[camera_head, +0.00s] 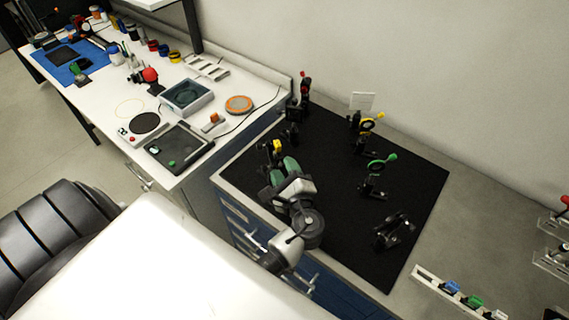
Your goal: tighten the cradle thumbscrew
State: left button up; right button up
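My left gripper (279,168), with green finger parts, is over the left front edge of the black breadboard mat (335,225). It is close to a small black mount with a yellow knob (276,146); I cannot tell whether they touch. The fingers are seen from behind, so their gap and anything between them are hidden. No part stands out clearly as the cradle thumbscrew at this size. A black mount (393,232) stands at the right front of the mat. My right gripper is not in view.
Other mounts stand on the mat: one with a green ring (377,164), one with a yellow ring (367,126), one red-topped (304,88). A rack (428,275) lies at the lower right. The white bench (112,97) at left is crowded.

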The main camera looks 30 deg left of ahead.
pick_arm(q)
jog(key=b+v, duration=0.4)
jog(key=v, duration=0.6)
jog(key=shift+s+d+b, duration=0.2)
jog(key=shift+d+b, duration=0.1)
